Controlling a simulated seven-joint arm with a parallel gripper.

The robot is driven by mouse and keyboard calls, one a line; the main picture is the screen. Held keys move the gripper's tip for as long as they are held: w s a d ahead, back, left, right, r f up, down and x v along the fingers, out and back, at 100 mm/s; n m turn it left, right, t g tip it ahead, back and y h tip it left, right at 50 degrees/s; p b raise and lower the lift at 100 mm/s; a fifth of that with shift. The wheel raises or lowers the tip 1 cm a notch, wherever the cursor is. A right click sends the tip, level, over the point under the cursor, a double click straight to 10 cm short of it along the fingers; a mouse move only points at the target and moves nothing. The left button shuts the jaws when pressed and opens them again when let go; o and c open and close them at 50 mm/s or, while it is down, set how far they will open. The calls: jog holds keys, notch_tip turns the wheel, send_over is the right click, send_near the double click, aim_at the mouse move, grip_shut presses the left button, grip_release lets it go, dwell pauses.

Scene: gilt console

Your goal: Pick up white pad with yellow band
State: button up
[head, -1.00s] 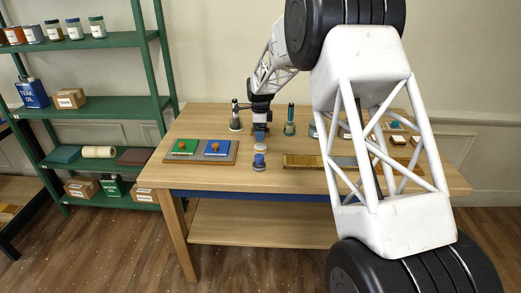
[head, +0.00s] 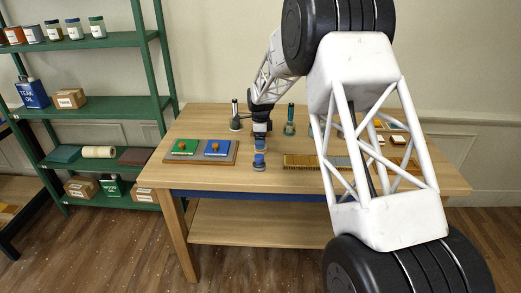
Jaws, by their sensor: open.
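My gripper (head: 260,143) points down over the front middle of the table, with its bluish tips low at a small white pad. Those tips hide most of that pad, and I cannot make out a yellow band on it. A round pad with a blue top and whitish base (head: 259,167) stands just in front of the gripper. Small pale pads (head: 398,139) also lie at the back right, partly behind my arm; their bands are too small to tell. The gripper appears empty, and its jaws are open.
A wooden board with a green plate (head: 184,147) and a blue plate (head: 218,148) lies left of the gripper. Dark bottles (head: 290,120) stand behind. A long gilt strip (head: 302,161) lies right. The table's front left (head: 190,177) is clear.

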jog(key=shift+f, duration=1.9)
jog(key=c, duration=1.1)
jog(key=shift+r, duration=5)
jog(key=o, duration=0.3)
jog(key=shift+c, duration=0.7)
